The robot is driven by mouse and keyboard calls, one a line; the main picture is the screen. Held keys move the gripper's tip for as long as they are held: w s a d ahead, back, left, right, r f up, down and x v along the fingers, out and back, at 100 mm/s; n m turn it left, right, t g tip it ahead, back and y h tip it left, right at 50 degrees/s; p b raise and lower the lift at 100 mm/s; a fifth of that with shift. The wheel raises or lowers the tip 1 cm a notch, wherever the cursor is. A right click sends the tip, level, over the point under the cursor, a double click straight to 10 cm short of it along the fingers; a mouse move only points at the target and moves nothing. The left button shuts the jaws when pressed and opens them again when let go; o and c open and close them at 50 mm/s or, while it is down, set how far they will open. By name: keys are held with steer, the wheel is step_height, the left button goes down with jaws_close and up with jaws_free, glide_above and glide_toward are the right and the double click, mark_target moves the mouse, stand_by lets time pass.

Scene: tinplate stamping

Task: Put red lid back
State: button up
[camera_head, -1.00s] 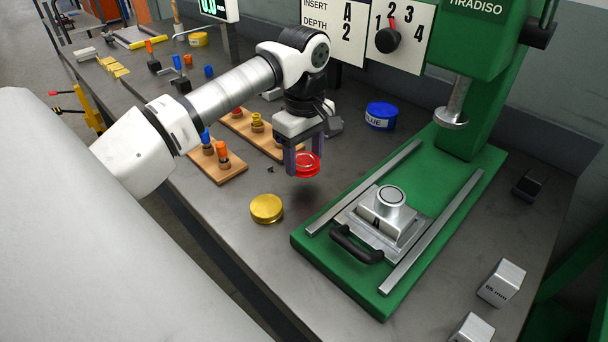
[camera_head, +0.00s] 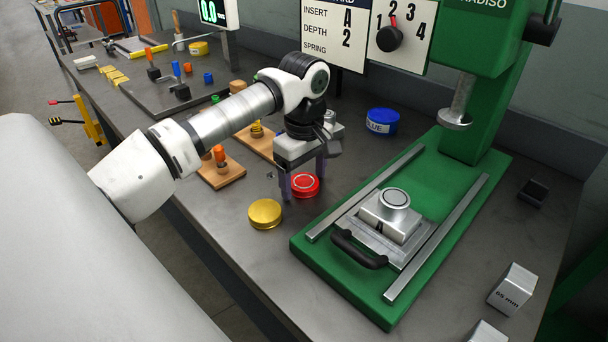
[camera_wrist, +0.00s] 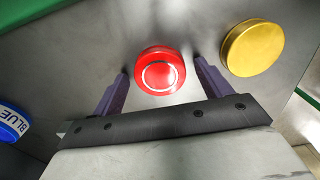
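The red lid (camera_head: 304,184) is a round red disc with a pale ring on its top. It lies on the grey bench, left of the green press base. In the wrist view the red lid (camera_wrist: 160,72) sits between my gripper's two purple fingers (camera_wrist: 164,78), with a gap on each side. In the head view my gripper (camera_head: 302,182) is low over the bench at the lid, fingers spread and holding nothing. The wrist and fingers hide a little of the lid in the head view.
A yellow tin (camera_head: 265,213) stands close by, left of the red lid. A blue tin (camera_head: 382,121) stands behind. The green press (camera_head: 330,262) with its metal die (camera_head: 390,212) is to the right. Wooden boards with pegs (camera_head: 222,174) lie to the left.

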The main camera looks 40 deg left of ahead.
mark_target(304, 181)
step_height(304, 181, up, 12)
steer(key=shift+r, duration=0.15)
stand_by(0.5)
stand_by(0.5)
